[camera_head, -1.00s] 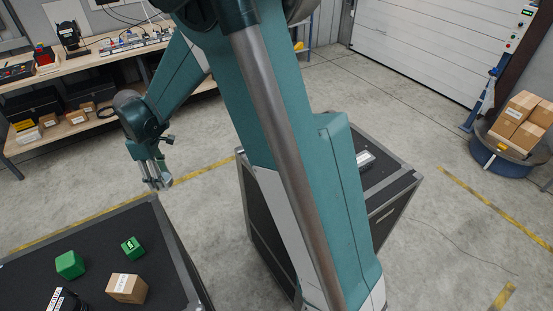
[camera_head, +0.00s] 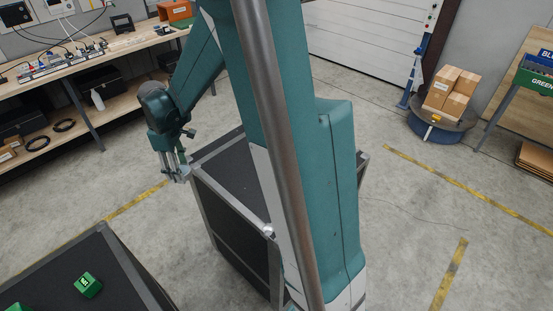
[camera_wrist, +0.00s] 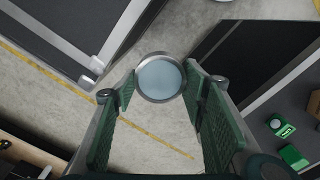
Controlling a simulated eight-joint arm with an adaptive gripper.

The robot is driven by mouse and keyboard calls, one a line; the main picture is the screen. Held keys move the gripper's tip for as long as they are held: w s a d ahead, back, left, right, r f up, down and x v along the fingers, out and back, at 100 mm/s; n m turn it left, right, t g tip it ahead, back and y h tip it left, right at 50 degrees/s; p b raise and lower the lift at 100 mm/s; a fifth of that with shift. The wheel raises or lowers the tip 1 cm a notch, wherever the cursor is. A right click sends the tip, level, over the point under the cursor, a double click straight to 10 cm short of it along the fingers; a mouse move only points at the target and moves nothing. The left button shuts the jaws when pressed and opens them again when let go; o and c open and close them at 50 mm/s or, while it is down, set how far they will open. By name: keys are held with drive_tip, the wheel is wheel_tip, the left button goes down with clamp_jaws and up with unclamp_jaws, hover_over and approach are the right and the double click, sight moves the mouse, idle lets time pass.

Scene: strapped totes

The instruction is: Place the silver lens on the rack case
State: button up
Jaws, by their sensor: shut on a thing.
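The silver lens (camera_wrist: 160,77) is a round disc with a bright metal rim and a pale blue-grey face, in the wrist view. My gripper (camera_head: 177,170) is shut on it, with a green ribbed pad on either side. Bare floor shows beneath the lens. In the head view the gripper hangs by the left corner of a black case with metal edges (camera_head: 222,189); that case also shows at upper left in the wrist view (camera_wrist: 55,35). My arm hides part of its top. I cannot tell for sure which case is the rack case.
Another black metal-edged case (camera_head: 118,270) stands at lower left, with a green block (camera_head: 88,285) on it. Open floor with a yellow line (camera_head: 135,203) lies between the cases. A workbench (camera_head: 100,50) stands at the back left; cardboard boxes (camera_head: 450,90) at the right.

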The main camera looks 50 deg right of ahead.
drive_tip(key=s+d+m, duration=0.3)
drive_tip(key=s+d, duration=0.4)
drive_tip(key=d, duration=0.6)
drive_tip(key=m+b, duration=0.1)
drive_tip(key=m, duration=0.1)
hover_over(260, 185)
drive_tip(key=shift+f, duration=0.25)
drive_tip(key=shift+f, duration=2.95)
drive_tip(key=shift+f, duration=2.05)
drive_tip(key=shift+f+b, duration=0.3)
drive_tip(key=shift+b, duration=0.2)
